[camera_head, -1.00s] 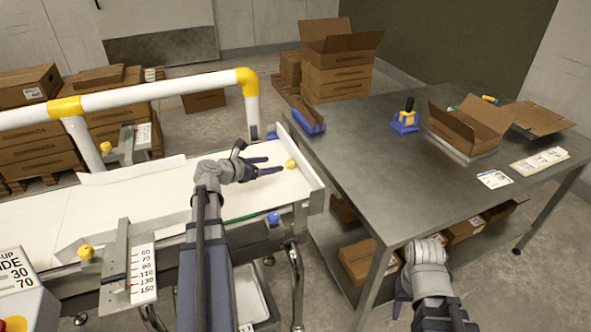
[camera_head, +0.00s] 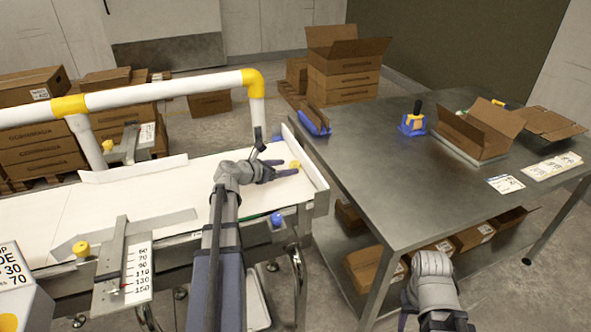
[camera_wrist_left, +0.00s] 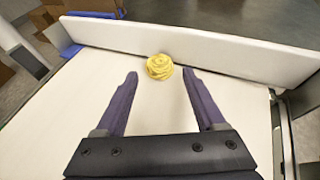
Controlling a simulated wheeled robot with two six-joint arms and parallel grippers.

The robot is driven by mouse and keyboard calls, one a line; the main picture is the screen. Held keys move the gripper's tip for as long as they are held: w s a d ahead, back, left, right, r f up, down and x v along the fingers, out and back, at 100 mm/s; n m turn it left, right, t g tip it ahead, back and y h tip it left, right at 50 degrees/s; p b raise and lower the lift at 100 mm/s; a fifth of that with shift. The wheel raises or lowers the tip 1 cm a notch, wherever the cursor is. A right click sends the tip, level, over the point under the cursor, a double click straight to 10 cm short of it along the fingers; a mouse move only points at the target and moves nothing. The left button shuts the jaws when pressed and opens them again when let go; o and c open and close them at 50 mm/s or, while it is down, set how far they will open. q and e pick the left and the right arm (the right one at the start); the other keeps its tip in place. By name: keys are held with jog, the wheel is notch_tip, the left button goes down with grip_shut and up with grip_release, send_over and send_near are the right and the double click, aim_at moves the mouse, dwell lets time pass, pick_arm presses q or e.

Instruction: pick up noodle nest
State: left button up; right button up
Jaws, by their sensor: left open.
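The noodle nest (camera_head: 295,164) is a small yellow coil on the white belt, close to the end wall. It also shows in the left wrist view (camera_wrist_left: 159,67), just beyond and between my fingertips, near the base of the white wall. My left gripper (camera_head: 281,168) is open and empty, low over the belt, with its fingers pointing at the nest. In the left wrist view the purple fingers (camera_wrist_left: 159,75) stand wide apart on either side of the nest's line. My right gripper (camera_head: 404,308) is only partly seen beside the table; its jaws are unclear.
The white belt (camera_head: 140,203) ends at a low white wall (camera_head: 306,160). A white and yellow rail (camera_head: 170,90) runs along its far side. A grey metal table (camera_head: 375,170) stands to the right, with an open carton (camera_head: 478,130) and a blue tape dispenser (camera_head: 414,122).

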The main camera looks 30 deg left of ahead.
aim_at(291, 167)
pick_arm(q)
jog(key=x, duration=0.3)
jog(key=shift+f+b, duration=0.2)
jog(key=shift+b, duration=0.15)
jog(key=shift+r, duration=0.1)
pick_arm(e)
jog(key=shift+f, duration=0.65)
pick_arm(q)
jog(key=c, duration=1.1)
jog(key=shift+s+r, duration=0.1)
pick_arm(e)
jog(key=shift+r, duration=0.1)
